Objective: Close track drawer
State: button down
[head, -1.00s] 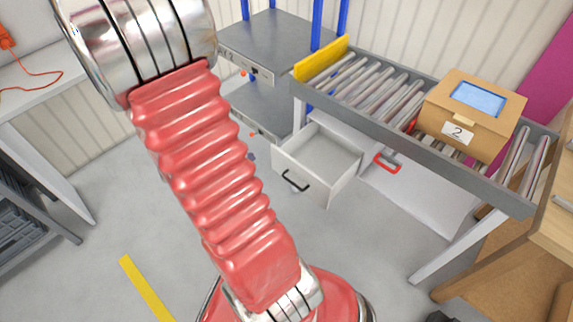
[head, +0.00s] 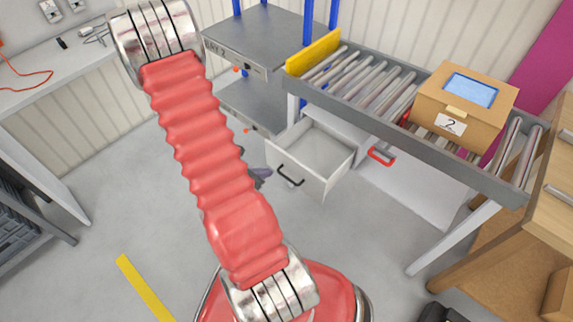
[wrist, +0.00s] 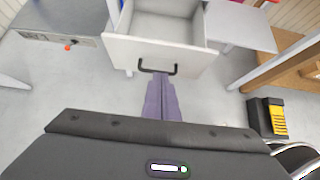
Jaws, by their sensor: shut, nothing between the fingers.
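The track drawer (head: 325,180) is white, with a black handle (head: 291,177), and hangs under the roller track (head: 430,152). It is pulled out and its inside looks empty. In the wrist view the drawer front (wrist: 120,50) and handle (wrist: 157,69) are straight ahead. My gripper (wrist: 160,77) has purple fingers that are shut and empty, with their tips at the handle; I cannot tell whether they touch it. In the head view my gripper (head: 264,173) shows partly behind my red arm, just left of the handle.
A cardboard box (head: 462,108) marked 2 sits on the rollers. A red handle (head: 381,156) is on a white front right of the drawer. A grey shelf rack (head: 262,40) stands left of the track. The floor before the drawer is clear.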

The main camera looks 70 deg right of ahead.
send_near(294, 163)
notch_tip(294, 163, down, 4)
jog(key=d, duration=0.2)
jog(key=shift+s+d, duration=0.65)
jog(key=shift+d, duration=0.25)
jog(key=shift+s+d, duration=0.1)
